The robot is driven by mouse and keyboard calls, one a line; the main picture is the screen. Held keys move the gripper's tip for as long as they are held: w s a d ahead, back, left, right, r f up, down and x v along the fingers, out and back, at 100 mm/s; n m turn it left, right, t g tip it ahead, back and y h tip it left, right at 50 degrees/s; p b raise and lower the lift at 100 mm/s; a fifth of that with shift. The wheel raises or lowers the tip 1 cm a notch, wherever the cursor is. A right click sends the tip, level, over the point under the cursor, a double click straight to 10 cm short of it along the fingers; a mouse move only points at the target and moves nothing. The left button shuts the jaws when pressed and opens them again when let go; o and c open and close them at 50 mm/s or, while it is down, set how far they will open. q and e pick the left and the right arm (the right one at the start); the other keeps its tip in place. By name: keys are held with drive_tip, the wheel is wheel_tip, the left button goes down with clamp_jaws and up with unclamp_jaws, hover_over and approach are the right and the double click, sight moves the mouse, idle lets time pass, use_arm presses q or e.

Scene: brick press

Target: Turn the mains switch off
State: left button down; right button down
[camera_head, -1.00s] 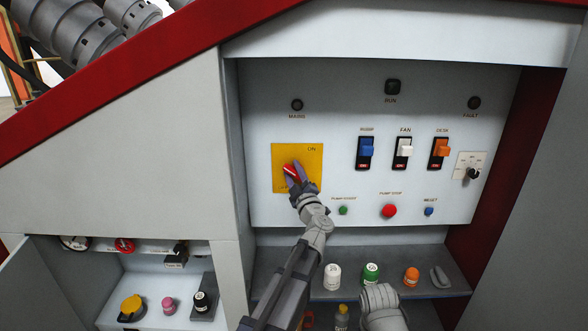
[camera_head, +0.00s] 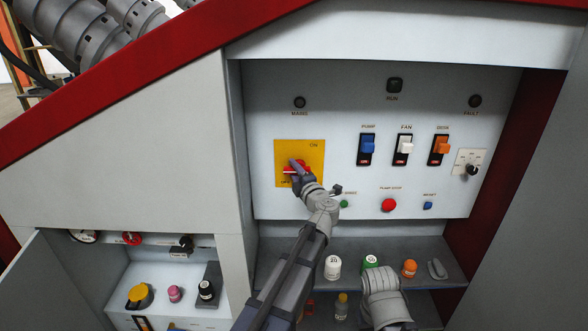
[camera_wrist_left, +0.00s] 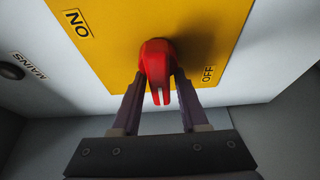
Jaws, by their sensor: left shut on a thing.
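The mains switch is a red rotary handle (camera_head: 287,171) on a yellow plate (camera_head: 315,153) at the left of the white control panel. The plate carries ON at its upper right and OFF at its lower left. The handle lies near horizontal in the head view. My left gripper (camera_head: 297,168) is shut on it, partly covering it. In the left wrist view the red handle (camera_wrist_left: 158,62) sits between the two fingers of my left gripper (camera_wrist_left: 160,85), with ON and OFF labels either side. My right arm shows at the bottom, but its gripper does not.
Right of the plate are blue, white and orange rockers (camera_head: 404,147), a small selector (camera_head: 471,168) and a red pump stop button (camera_head: 389,205). A shelf (camera_head: 300,250) below holds several small capped items. An open compartment (camera_head: 100,262) lies at lower left.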

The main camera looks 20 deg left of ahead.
use_arm(q)
drive_tip(key=shift+w+d, duration=0.15)
drive_tip(key=shift+w, duration=0.05)
idle(0.3)
drive_tip(key=c, duration=0.7)
unclamp_jaws()
drive_tip(key=shift+w+d, duration=0.1)
drive_tip(key=shift+s+d, duration=0.15)
drive_tip(key=shift+s, duration=0.3)
drive_tip(key=shift+v, duration=3.45)
drive_tip(key=shift+w+d, duration=0.1)
